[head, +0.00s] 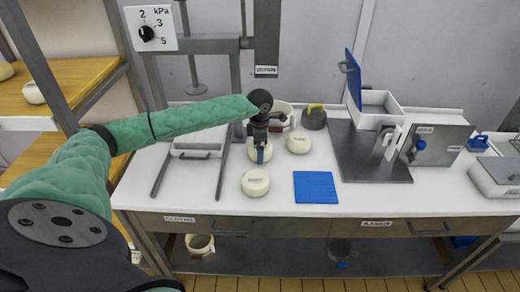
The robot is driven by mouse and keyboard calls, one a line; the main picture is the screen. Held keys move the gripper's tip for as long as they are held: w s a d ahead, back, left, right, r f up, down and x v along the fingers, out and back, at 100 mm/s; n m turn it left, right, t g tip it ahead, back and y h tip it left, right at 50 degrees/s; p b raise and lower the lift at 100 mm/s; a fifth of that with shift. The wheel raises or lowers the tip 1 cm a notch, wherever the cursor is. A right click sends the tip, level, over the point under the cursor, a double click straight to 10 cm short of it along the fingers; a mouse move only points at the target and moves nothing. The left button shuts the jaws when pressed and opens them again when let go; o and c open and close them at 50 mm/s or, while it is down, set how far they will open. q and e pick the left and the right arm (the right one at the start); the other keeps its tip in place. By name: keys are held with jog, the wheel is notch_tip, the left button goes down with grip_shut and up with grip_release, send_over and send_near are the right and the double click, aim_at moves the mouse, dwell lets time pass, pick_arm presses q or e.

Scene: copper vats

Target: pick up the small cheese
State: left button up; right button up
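Several round cream cheeses with dark labels are in the head view. One cheese (256,183) sits near the front of the white table. Another cheese (299,143) sits farther back and to the right. A third cheese (254,156) is partly hidden behind my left gripper. I cannot tell for certain which one is the small cheese. My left gripper (261,156) reaches in from the left and points down in front of or over the third cheese. Its fingers are too small and overlapped to tell open from shut, or whether they touch it. My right gripper is not in view.
A blue mat (315,187) lies right of the front cheese. A white pot (284,110) and a grey round piece with a yellow handle (314,117) stand behind. A press frame (222,172) is left of the cheeses. More cheese (33,93) is on the left shelf.

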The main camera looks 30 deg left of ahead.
pick_arm(q)
jog(key=shift+f, duration=0.1)
jog(key=c, duration=0.9)
jog(key=shift+c, duration=1.2)
jog(key=shift+r, duration=0.2)
